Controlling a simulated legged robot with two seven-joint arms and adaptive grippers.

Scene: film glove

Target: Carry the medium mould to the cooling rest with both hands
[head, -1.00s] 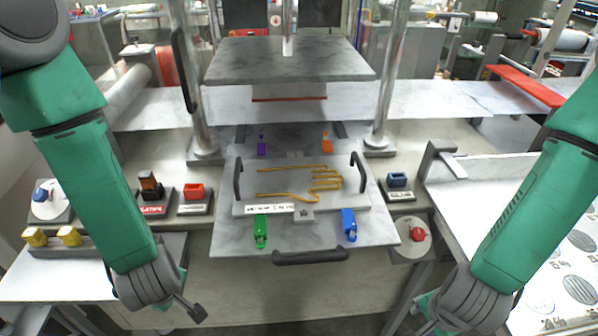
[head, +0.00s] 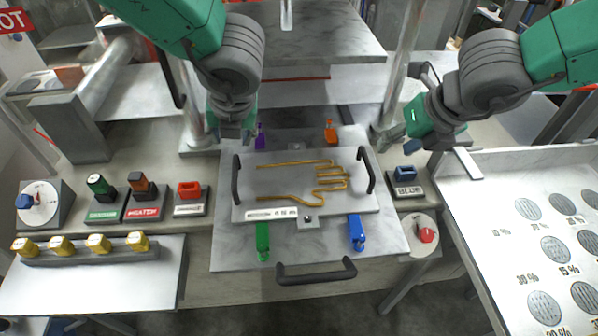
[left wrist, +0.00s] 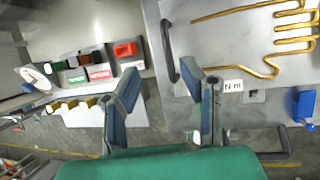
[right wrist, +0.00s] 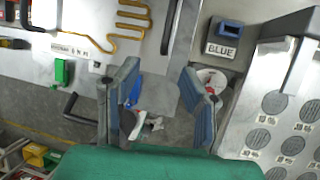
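The mould (head: 285,205) is a flat grey plate with a gold glove-shaped outline and two black upright handles. It lies on the press's lower plate (head: 232,250). My left gripper (head: 233,132) is above and behind the left handle (head: 236,180); in the left wrist view it is open and empty (left wrist: 167,85), with that handle (left wrist: 169,50) ahead. My right gripper (head: 398,138) is up and right of the right handle (head: 366,170); in the right wrist view it is open and empty (right wrist: 160,78), that handle (right wrist: 170,28) ahead. I cannot identify the cooling rest for certain.
Green (head: 262,240), blue (head: 356,233), purple (head: 260,138) and orange (head: 330,132) clamps surround the mould. The press's upper plate (head: 330,45) hangs behind it. A table with round grilles (head: 475,205) is at right; switches and yellow knobs (head: 98,243) are at left.

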